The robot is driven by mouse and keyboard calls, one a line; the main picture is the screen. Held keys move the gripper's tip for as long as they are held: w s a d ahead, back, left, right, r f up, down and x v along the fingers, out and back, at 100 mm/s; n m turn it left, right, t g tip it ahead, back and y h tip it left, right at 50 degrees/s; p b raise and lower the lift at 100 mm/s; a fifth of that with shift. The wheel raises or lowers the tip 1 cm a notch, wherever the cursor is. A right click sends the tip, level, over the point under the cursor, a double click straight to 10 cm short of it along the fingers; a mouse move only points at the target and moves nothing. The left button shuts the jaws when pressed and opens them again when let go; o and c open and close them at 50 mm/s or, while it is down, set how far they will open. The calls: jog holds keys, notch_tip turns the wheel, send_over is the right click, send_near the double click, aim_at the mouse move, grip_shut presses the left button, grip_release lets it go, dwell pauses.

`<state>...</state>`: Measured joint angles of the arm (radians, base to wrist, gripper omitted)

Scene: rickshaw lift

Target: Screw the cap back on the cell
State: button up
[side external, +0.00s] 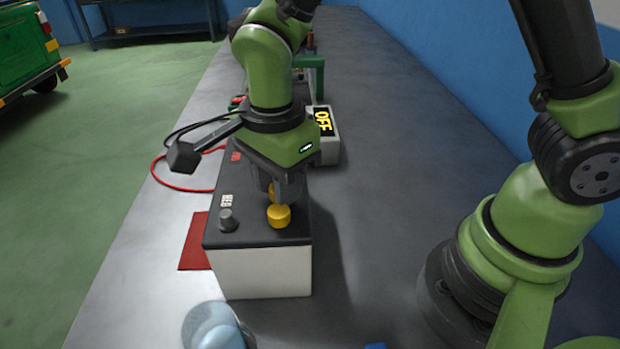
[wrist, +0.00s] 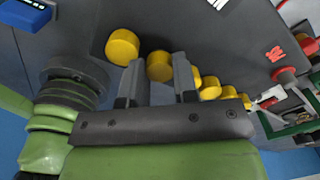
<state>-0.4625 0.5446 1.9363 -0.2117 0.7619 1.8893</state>
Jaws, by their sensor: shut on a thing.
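The battery (side external: 262,270) has a white case and a black top with a row of yellow caps. The front yellow cap (side external: 278,216) sits near the right front corner of the top; it also shows in the wrist view (wrist: 122,46), just left of my fingers. My gripper (side external: 287,190) points down over the row and is shut on the yellow cap behind it (wrist: 159,66). That cap is partly hidden by the fingers in the side view. More yellow caps (wrist: 210,88) run to the right in the wrist view. I cannot tell how deep the held cap sits on its cell.
A grey terminal post (side external: 228,220) stands at the battery's left front. A red cloth (side external: 194,243) lies left, with a red cable (side external: 168,187). A clear container (side external: 214,326) stands in front.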

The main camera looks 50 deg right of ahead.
jog(key=m, duration=0.3)
jog(key=shift+d+f, duration=0.1)
jog(key=o, duration=0.4)
jog(key=n, duration=0.6)
jog(key=shift+s+n, duration=0.1)
jog(key=shift+n, duration=0.3)
jog(key=n, duration=0.5)
jog(key=shift+n, duration=0.3)
jog(key=c, duration=0.4)
